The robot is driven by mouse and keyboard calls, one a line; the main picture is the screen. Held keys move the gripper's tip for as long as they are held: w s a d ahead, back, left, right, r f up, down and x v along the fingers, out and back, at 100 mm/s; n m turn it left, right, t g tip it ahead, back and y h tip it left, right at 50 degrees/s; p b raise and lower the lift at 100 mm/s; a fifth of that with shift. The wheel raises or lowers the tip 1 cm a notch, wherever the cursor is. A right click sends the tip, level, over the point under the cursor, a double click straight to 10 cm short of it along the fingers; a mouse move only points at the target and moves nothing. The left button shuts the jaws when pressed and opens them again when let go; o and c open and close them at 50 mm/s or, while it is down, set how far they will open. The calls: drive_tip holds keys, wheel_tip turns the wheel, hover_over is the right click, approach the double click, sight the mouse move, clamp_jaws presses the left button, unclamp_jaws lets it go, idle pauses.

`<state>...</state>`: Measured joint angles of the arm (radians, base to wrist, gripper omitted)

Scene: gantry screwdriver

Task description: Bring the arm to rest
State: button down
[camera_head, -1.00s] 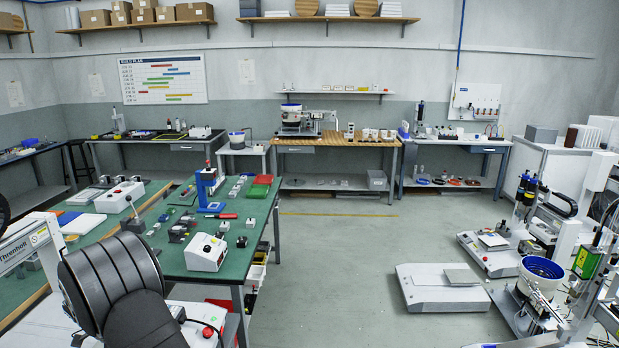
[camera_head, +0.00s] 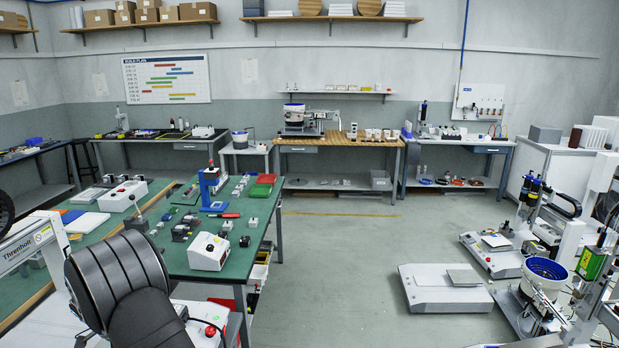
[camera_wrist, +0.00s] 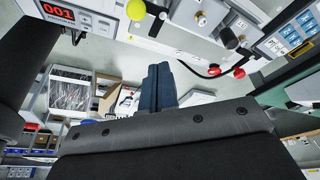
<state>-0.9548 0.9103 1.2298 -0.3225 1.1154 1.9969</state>
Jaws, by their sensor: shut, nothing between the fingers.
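My gripper (camera_wrist: 160,84) shows in the wrist view at the middle, past the dark wrist body along the bottom. Its two dark blue fingers are side by side and closed, with nothing seen between them. No held object shows. The fingertips point toward a pale panel with knobs, apart from it as far as I can tell. In the head view my gripper is not clearly visible. A large dark ridged shape fills the lower left there and hides part of the green bench (camera_head: 250,222).
In the wrist view, a unit with a red "001" display (camera_wrist: 60,14), a red knob (camera_wrist: 214,70) and a grey bin (camera_wrist: 68,94) surround the fingers. In the head view, a white control box (camera_head: 208,252) stands on the bench. Open floor (camera_head: 340,240) lies right of it.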

drive_tip(key=n, duration=0.2)
drive_tip(key=w+f+n+y, duration=0.1)
drive_tip(key=n, duration=0.1)
drive_tip(key=w+a+n, duration=0.1)
drive_tip(key=n, duration=0.1)
drive_tip(key=shift+w+f+t+y, duration=0.1)
drive_tip(key=shift+f+t+y, duration=0.1)
drive_tip(key=shift+t+y, duration=0.2)
drive_tip(key=n, duration=0.1)
drive_tip(key=w+n, duration=0.1)
drive_tip(key=n+y, duration=0.1)
drive_tip(key=n, duration=0.1)
drive_tip(key=shift+w+a+f+t, duration=0.15)
drive_tip(key=shift+a+f+t, duration=0.1)
drive_tip(key=shift+a+t, duration=0.1)
drive_tip(key=n, duration=0.2)
drive_tip(key=w+n+y, duration=0.1)
drive_tip(key=shift+a+f, duration=0.15)
drive_tip(key=shift+a, duration=0.15)
drive_tip(key=v, duration=1)
drive_tip(key=shift+s+d+r, duration=0.15)
drive_tip(key=shift+s+r, duration=0.1)
drive_tip(key=shift+r, duration=0.1)
